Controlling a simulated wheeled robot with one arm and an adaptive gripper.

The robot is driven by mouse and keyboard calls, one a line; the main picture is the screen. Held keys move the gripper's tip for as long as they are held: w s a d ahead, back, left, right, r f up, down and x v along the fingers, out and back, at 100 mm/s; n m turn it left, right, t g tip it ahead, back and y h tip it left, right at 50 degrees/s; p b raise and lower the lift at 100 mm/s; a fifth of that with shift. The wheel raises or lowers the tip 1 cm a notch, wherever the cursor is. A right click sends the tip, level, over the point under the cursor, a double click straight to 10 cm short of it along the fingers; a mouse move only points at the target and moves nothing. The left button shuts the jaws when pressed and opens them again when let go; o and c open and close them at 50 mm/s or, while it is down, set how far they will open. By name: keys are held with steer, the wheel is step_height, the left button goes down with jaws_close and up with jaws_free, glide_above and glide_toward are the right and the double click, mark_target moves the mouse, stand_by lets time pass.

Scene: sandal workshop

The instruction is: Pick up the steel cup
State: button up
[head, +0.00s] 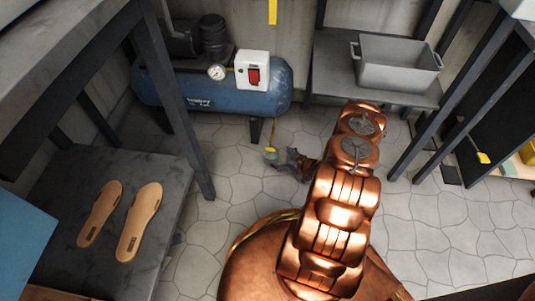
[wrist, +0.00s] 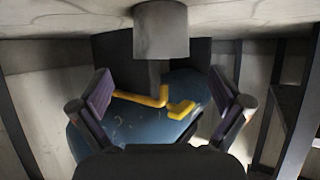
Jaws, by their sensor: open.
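A plain grey cylinder, which looks like the steel cup (wrist: 161,32), shows at the top middle of the wrist view, against a pale mottled surface that looks like the floor; that view appears upside down. I cannot make out the cup in the head view, where my arm and gripper may hide it. My gripper (head: 287,160) is low over the stone floor, close to the compressor's leg. In the wrist view my gripper (wrist: 161,98) is open, its two fingers wide apart with nothing between them. The cup lies beyond the fingers, roughly centred between them, not touching them.
A blue compressor (head: 215,98) stands just behind my gripper; its tank (wrist: 140,122) fills the wrist view's middle. A grey bin (head: 398,72) sits on a low shelf at the back right. Two sandal soles (head: 139,222) lie on the left bench.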

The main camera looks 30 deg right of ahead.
steer(key=b, duration=0.3)
glide_above(271, 156)
steer(key=s+a, duration=0.1)
steer(key=s, duration=0.1)
steer(key=shift+w+f, duration=0.25)
steer(key=shift+f, duration=0.9)
steer(key=c, duration=1.3)
steer(key=shift+r, duration=0.15)
